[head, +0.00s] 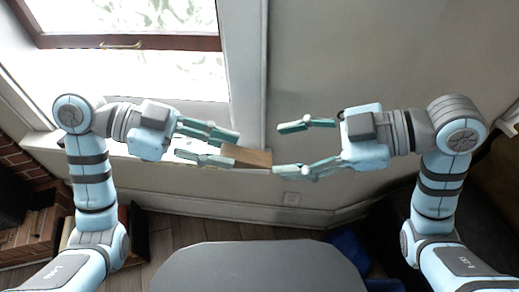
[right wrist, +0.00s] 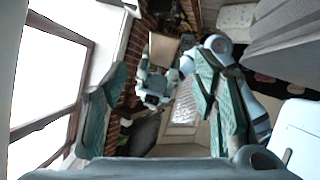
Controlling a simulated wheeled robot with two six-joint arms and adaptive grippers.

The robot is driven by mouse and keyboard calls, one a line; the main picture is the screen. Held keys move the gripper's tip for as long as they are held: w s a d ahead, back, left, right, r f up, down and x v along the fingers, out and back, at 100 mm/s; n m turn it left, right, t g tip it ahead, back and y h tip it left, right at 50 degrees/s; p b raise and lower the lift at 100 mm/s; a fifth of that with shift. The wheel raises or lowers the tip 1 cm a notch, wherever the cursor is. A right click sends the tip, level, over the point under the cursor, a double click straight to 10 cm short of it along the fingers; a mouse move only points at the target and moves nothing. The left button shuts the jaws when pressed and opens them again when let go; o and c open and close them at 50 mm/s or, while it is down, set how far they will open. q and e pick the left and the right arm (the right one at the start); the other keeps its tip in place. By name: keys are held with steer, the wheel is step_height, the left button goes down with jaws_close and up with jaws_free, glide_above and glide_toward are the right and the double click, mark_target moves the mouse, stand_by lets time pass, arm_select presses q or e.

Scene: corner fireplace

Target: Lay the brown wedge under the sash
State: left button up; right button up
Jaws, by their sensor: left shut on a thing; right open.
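The brown wedge (head: 247,156) is a small wooden block in the head view, in front of the wall right of the window. My left gripper (head: 234,150) is shut on its left end. The wedge's free end points right, toward my right gripper (head: 282,150), which is open and empty with its fingertips close to that end. In the right wrist view the wedge (right wrist: 163,48) shows between my spread right fingers, beyond them. The sash (head: 130,42) has a dark red-brown bottom rail with a brass handle, at the upper left. My left arm hides part of the sill below it.
The pale window sill (head: 40,143) runs behind my left arm. A brick fireplace (head: 32,235) stands at the lower left. The wall behind my right gripper is bare.

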mark_target(252, 155)
steer(key=x, duration=0.7)
steer(key=shift+a, duration=0.2)
steer(key=shift+c, duration=0.3)
steer(key=c, duration=1.1)
arm_select(q)
steer(key=o, duration=1.1)
arm_select(e)
steer(key=shift+c, duration=0.3)
arm_select(q)
steer(key=shift+a, duration=0.15)
